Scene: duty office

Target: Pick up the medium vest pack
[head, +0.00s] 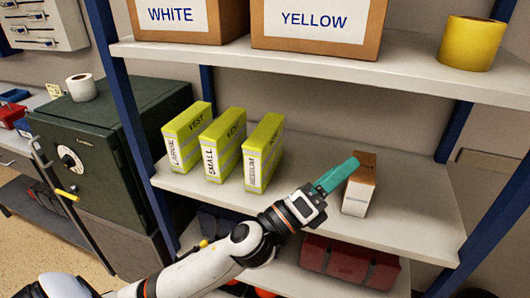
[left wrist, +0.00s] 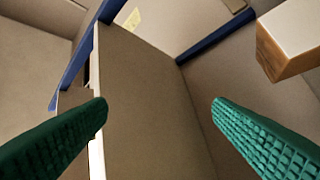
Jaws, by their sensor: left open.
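The medium vest pack (head: 263,152) is a yellow-green pack with a white label reading MEDIUM. It stands upright on the middle shelf, rightmost of three similar packs. My left gripper (head: 350,166) is to the right of it, apart from it, with teal fingers over the shelf close to a small carton. In the left wrist view the two fingers (left wrist: 158,106) are spread wide with nothing held between them. No vest pack shows in the left wrist view. My right gripper is not in view.
The large pack (head: 187,137) and small pack (head: 223,145) stand left of the medium one. An orange-and-white carton (head: 359,188) is beside my left gripper. The shelf above holds boxes marked WHITE (head: 187,18) and YELLOW (head: 315,25). A red case (head: 349,262) lies below. A green safe (head: 105,150) stands left.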

